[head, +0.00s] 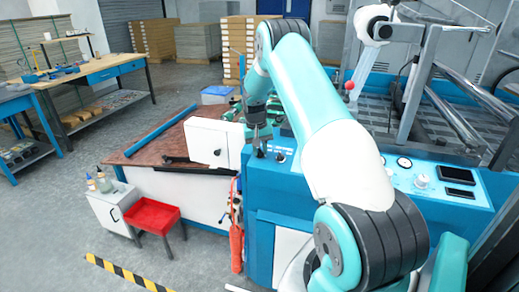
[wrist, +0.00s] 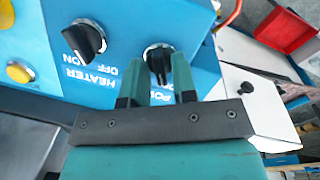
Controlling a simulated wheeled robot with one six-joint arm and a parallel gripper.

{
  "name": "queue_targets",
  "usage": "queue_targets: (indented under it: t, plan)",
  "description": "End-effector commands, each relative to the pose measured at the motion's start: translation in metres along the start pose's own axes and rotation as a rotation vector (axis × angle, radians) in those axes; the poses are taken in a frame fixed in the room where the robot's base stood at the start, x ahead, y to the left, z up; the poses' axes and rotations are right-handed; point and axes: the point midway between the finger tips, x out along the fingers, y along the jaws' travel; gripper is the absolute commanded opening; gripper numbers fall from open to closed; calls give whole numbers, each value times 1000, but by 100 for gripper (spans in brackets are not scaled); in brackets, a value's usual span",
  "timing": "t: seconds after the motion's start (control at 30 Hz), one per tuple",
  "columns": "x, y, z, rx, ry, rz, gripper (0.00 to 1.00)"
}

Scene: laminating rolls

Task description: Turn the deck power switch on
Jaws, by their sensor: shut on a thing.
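The deck power switch (wrist: 158,58) is a black rotary knob on the blue panel, in the upper middle of the wrist view. My gripper (wrist: 157,72) has its two green fingers on either side of the knob and is shut on it. The "POWER" label beside it is upside down and partly hidden by the fingers, so I cannot tell which position the knob points to. In the head view my gripper (head: 259,143) reaches down to the left end of the machine's control panel (head: 315,171).
A similar black heater knob (wrist: 84,40), labelled OFF and ON, sits beside the switch. Yellow buttons (wrist: 20,72) are farther left. A white box (head: 214,143) stands close to my gripper in the head view. A red tray table (head: 152,215) stands on the floor.

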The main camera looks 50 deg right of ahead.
Motion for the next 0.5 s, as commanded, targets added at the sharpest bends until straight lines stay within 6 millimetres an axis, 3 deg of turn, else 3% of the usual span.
queue_targets:
  t: [0.5]
  plan:
    - [1, 2, -1, 347, 3, -68, 2]
